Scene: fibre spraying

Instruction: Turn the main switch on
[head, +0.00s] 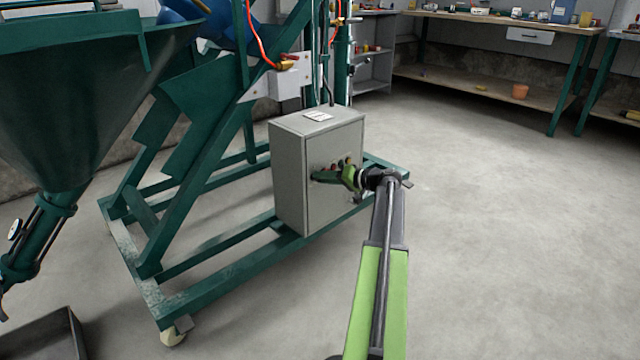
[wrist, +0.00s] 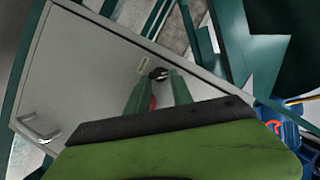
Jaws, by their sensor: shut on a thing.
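The grey control box (head: 288,172) stands on the green machine frame, and its door (wrist: 90,70) fills much of the wrist view. A black rotary knob (wrist: 159,73), which looks like the main switch, sits on the door beside a small label (wrist: 143,64). My gripper (head: 318,176) reaches the door front from the right. In the wrist view my gripper's two green fingers (wrist: 158,80) are on either side of the knob, shut on it. The knob's exact setting is too small to tell. In the head view the fingers hide it.
Small dark and red buttons (head: 336,164) show behind my gripper on the door. A metal door handle (wrist: 40,130) is at the lower left in the wrist view. A green hopper (head: 75,110) stands at the left. The concrete floor (head: 490,220) to the right is clear.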

